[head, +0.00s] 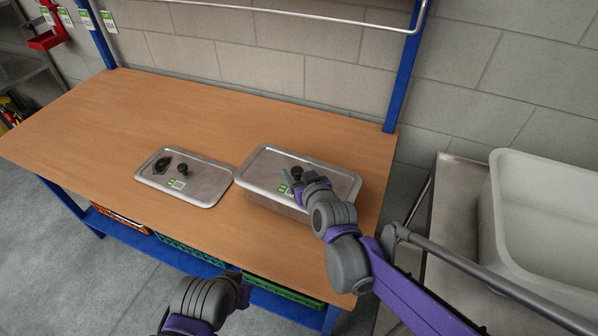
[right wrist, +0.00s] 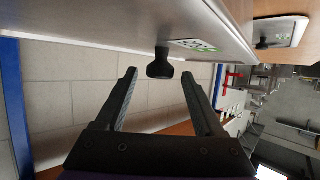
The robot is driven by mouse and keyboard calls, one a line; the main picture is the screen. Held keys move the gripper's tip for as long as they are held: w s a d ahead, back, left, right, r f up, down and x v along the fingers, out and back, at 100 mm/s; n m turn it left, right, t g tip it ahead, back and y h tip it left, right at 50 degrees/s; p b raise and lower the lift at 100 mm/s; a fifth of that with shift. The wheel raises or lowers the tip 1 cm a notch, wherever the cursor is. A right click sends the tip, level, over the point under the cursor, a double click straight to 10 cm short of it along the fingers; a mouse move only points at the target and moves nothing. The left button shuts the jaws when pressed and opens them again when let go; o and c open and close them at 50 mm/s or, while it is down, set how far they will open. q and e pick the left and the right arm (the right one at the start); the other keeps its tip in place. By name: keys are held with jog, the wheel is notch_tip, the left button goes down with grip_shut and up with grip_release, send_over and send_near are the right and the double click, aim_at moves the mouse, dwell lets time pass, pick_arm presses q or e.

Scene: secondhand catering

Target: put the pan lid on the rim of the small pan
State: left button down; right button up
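A steel pan (head: 268,195) stands at the table's front right, with a flat steel lid (head: 325,178) over its top. The lid has a black knob (head: 296,172) and a green-and-white label. A second flat steel lid (head: 207,182) with a black knob (head: 183,169), a label and a dark oval patch lies low on the table to the left. My right gripper (head: 291,185) is at the right lid's knob. In the right wrist view its fingers (right wrist: 159,74) are open, with the knob (right wrist: 160,66) between their tips and gaps on both sides. My left gripper (head: 243,293) is below the table's front edge, its fingers unclear.
The wooden table (head: 120,120) is clear behind and left of the lids. Blue posts (head: 403,70) and a rail stand at the back. A large white tub (head: 545,225) is on a steel surface at the right. Crates (head: 190,252) sit under the table.

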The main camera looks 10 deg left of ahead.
jog(key=shift+s+r, duration=0.1)
jog(key=shift+r, duration=0.1)
jog(key=p+v, duration=0.1)
jog(key=v, duration=1)
jog(key=shift+s+d, duration=0.25)
jog(key=shift+s, duration=0.1)
jog(key=s+d+f+m+g+h+p, duration=0.2)
jog(key=s+d+h, duration=0.1)
jog(key=s+d, duration=0.4)
jog(key=s+d+f+m+g+h+p, duration=0.3)
jog(key=s+d, duration=0.5)
jog(key=d, duration=0.6)
jog(key=shift+s+d+f+m+g, duration=0.15)
jog(key=shift+s+d+m+g, duration=0.05)
jog(key=shift+s+m+g, duration=0.1)
